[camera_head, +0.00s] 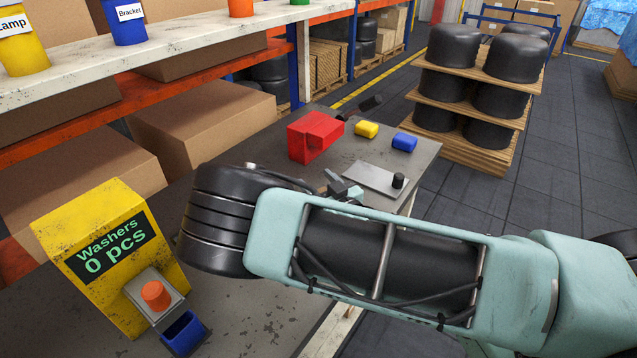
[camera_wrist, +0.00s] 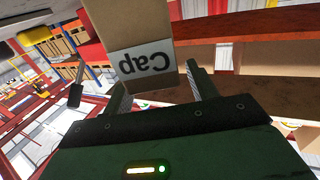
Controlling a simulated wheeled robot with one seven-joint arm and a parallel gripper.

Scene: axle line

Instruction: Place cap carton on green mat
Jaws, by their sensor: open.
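The cap carton (camera_wrist: 142,25) is a brown box with a white "Cap" label, upside down in the wrist view. It shows at the top centre, just beyond my gripper. My gripper (camera_wrist: 160,76) is open, with one finger towards each side of the carton's labelled end. I cannot tell whether either finger touches it. In the head view my arm crosses the bench, and I cannot make out the carton there. No green mat can be made out in either view.
A yellow washer dispenser (camera_head: 95,250) reading "0 pcs" stands on the bench at left. A red box-like thing (camera_head: 314,136), a yellow block (camera_head: 366,129) and a blue block (camera_head: 404,141) sit farther back. A wooden rack (camera_head: 470,110) of black drums stands beyond.

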